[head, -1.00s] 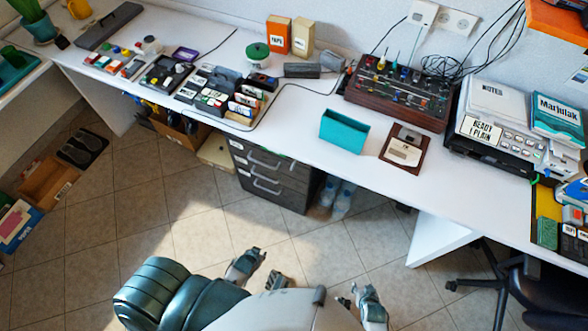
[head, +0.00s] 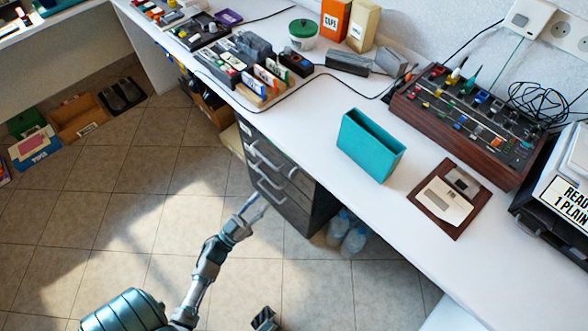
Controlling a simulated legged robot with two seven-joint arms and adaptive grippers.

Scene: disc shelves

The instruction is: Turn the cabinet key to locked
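The cabinet (head: 284,180) is a dark drawer unit under the white desk, with several silver handles on its front. I cannot make out a key or a lock on it; the desk edge hides its top. My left gripper (head: 260,203) reaches up from the bottom left, its two thin fingers apart and nothing between them. In the picture its tips lie close to the cabinet's lower left front; I cannot tell whether they touch it.
The white desk (head: 320,195) overhangs the cabinet and carries a teal holder (head: 368,148), a floppy disk (head: 444,200) and a mixer (head: 475,115). Water bottles (head: 352,236) stand right of the cabinet.

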